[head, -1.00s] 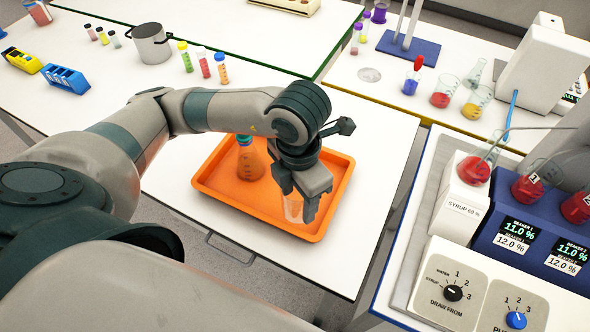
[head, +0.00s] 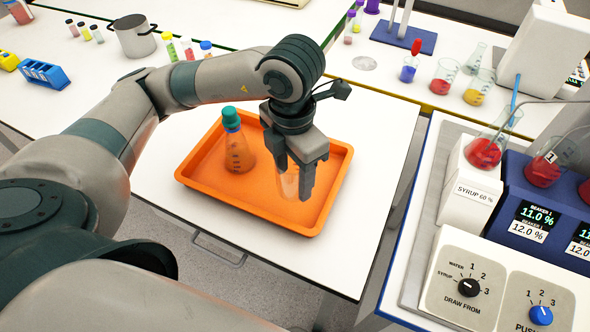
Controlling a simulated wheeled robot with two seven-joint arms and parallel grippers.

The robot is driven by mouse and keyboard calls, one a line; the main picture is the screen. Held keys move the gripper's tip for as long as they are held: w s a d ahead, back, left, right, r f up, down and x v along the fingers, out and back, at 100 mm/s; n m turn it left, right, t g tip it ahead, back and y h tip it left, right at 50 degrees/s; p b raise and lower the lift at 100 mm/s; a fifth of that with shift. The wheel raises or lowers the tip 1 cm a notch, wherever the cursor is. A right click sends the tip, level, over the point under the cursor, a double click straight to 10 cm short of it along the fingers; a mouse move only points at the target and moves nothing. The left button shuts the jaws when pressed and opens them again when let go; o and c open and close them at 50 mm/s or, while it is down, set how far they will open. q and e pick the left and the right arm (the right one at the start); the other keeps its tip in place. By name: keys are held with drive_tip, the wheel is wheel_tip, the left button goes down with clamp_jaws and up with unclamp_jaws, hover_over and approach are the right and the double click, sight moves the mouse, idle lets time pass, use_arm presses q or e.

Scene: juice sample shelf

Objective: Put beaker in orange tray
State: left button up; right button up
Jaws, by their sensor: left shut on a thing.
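The orange tray (head: 215,205) lies on the white table in the middle of the head view. My left gripper (head: 292,188) points down over the right half of the tray. It is shut on a clear, empty-looking beaker (head: 288,184), partly hidden behind the fingers. The beaker is upright and low over the tray; I cannot tell whether it touches the tray floor. A flask with a green stopper (head: 238,152) stands in the left part of the tray, apart from the beaker. My right gripper is out of view.
Beakers with red (head: 444,76) and yellow liquid (head: 479,87) stand on the back right bench. A metal pot (head: 133,38) and a blue rack (head: 44,74) are at the back left. The syrup station with dials (head: 468,288) is at the right.

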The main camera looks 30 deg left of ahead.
sight(295, 170)
use_arm(q)
drive_tip(key=w+a+f, duration=0.1)
drive_tip(key=w, duration=0.1)
drive_tip(key=w+a+f+p, duration=0.1)
drive_tip(key=w+f, duration=0.1)
drive_tip(key=w+a+f+p, duration=0.1)
drive_tip(key=w, duration=0.1)
drive_tip(key=shift+w+a+f, duration=0.1)
drive_tip(key=shift+w+f, duration=0.1)
drive_tip(key=shift+w, duration=0.1)
drive_tip(key=shift+f, duration=0.25)
wheel_tip(295, 170, down, 3)
drive_tip(key=shift+r+p, duration=0.1)
drive_tip(key=shift+p, duration=0.8)
drive_tip(key=shift+f, duration=0.35)
drive_tip(key=shift+f, duration=0.1)
